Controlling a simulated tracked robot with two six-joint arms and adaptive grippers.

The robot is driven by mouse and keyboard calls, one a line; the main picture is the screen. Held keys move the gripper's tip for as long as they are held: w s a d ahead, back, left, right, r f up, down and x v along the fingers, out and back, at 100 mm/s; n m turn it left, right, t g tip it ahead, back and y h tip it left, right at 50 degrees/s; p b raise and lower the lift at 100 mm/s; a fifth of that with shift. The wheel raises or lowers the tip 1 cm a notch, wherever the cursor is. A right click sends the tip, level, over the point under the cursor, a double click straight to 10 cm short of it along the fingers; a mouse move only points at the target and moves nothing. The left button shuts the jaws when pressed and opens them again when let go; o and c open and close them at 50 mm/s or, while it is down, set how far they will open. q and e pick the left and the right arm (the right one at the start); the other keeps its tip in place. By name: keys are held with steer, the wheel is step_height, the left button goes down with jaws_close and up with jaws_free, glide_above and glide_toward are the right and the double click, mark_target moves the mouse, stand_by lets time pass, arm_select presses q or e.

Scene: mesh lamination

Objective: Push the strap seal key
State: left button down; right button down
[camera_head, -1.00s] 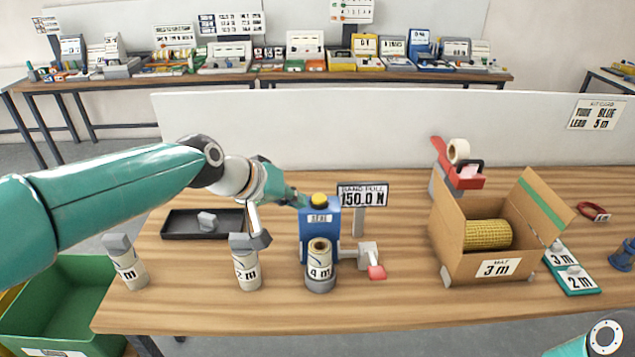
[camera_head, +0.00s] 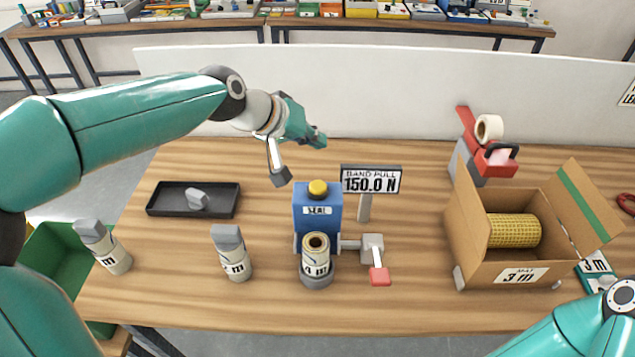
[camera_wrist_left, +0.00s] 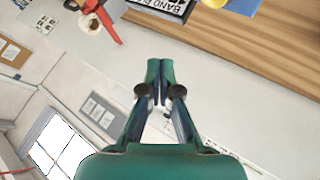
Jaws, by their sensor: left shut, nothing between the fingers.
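The strap seal key is the yellow button (camera_head: 318,188) on top of the blue unit marked SEAL (camera_head: 318,214), at the middle of the bench. My left gripper (camera_head: 318,139) is shut and empty, above and behind the blue unit, apart from the key. In the left wrist view my left gripper's fingertips (camera_wrist_left: 160,68) are together, and part of the yellow key (camera_wrist_left: 213,3) shows at the top edge. A sign (camera_head: 370,180) reads BAND PULL 150.0 N beside the unit. My right arm shows at the lower right, its fingers out of view.
A roll marked 4 m (camera_head: 316,262) stands in front of the blue unit, with a red-tipped lever (camera_head: 379,276) beside it. A black tray (camera_head: 165,204) lies left. An open cardboard box (camera_head: 468,240) and a red tape dispenser (camera_head: 495,161) stand right. A white partition (camera_head: 400,100) runs behind.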

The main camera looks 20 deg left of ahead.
mark_target(315, 187)
arm_select(q)
step_height(315, 187, down, 8)
steer(key=b, duration=0.6)
steer(key=shift+b, duration=0.3)
steer(key=shift+f+b, duration=0.4)
steer(key=shift+f, duration=0.05)
steer(key=shift+f, duration=0.1)
stand_by(0.6)
steer(key=shift+f+b, duration=0.25)
steer(key=shift+b, duration=0.15)
steer(key=shift+f+b, duration=0.5)
steer(key=shift+f, duration=0.1)
stand_by(0.6)
steer(key=shift+r, duration=0.1)
steer(key=shift+r+p, duration=0.8)
steer(key=shift+r, duration=0.1)
